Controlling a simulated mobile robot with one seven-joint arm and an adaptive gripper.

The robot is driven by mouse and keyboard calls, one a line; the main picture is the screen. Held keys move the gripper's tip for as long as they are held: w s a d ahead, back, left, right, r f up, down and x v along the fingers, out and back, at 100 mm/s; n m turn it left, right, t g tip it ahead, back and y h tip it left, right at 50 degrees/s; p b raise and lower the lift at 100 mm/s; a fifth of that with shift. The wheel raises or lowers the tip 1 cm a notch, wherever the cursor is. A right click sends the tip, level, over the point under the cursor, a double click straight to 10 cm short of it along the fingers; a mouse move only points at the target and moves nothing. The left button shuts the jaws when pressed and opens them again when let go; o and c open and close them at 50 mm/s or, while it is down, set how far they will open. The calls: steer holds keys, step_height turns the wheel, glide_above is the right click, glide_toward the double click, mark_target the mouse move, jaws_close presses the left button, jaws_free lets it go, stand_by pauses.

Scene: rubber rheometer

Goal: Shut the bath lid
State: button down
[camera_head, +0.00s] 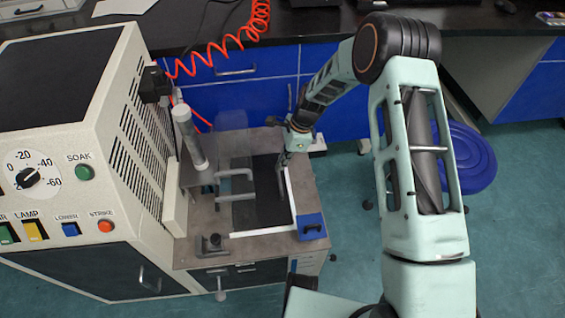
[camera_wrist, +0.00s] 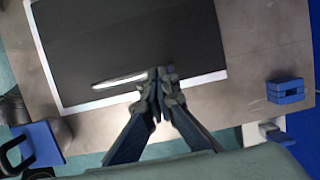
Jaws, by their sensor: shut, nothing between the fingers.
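The bath is a dark rectangular opening (camera_head: 272,212) with a white rim, set in the grey-brown bench top beside the machine. In the wrist view the dark area (camera_wrist: 130,35) fills the upper middle, edged by the white rim. A clear, see-through panel, seemingly the bath lid (camera_head: 232,130), shows at its left and back, with a pale grey handle (camera_head: 236,174). I cannot tell the lid's exact angle. My gripper (camera_head: 281,172) points down at the rim's right side. In the wrist view its fingertips (camera_wrist: 161,73) are together and empty, beside a pale bar (camera_wrist: 118,81) over the dark area.
The cream machine (camera_head: 120,150) with a dial and buttons stands left. A grey cylinder (camera_head: 189,138) rises between it and the bath. A small blue block (camera_head: 312,227) sits at the bench's front right corner. A blue stool (camera_head: 462,158) stands right, behind my arm.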

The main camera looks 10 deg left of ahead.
steer(key=d, duration=0.1)
steer(key=w+d, duration=0.1)
steer(key=d+r, duration=0.1)
steer(key=shift+w+d+p, duration=0.2)
steer(key=shift+d+p, duration=0.1)
steer(key=shift+p, duration=0.05)
steer(key=p+v, duration=0.2)
steer(key=v, duration=0.8)
